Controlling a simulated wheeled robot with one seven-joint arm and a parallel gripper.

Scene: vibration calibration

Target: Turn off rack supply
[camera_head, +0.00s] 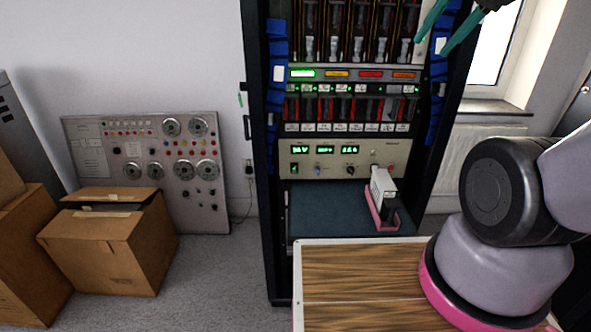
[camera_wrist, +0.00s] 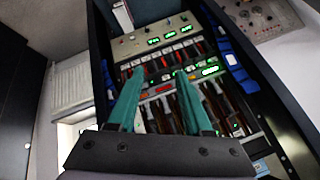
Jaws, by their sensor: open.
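The rack supply (camera_head: 340,159) is a cream panel in the dark rack, with green lit displays, knobs and a green lit switch (camera_head: 294,169) at its lower left. In the wrist view the supply (camera_wrist: 160,36) shows near the top, tilted, with its displays lit. My gripper (camera_head: 436,28) is at the upper right of the head view, in front of the rack's upper right side. In the wrist view my gripper (camera_wrist: 156,84) has two teal fingers spread apart with nothing between them. It is above and apart from the supply.
A grey-white device in a pink holder (camera_head: 384,195) stands on the blue-grey rack shelf (camera_head: 325,208) below the supply. Blue cable bundles (camera_head: 277,75) line the rack's sides. Cardboard boxes (camera_head: 110,245) and an instrument panel (camera_head: 150,150) stand at left. Grey floor (camera_head: 225,270) is clear between.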

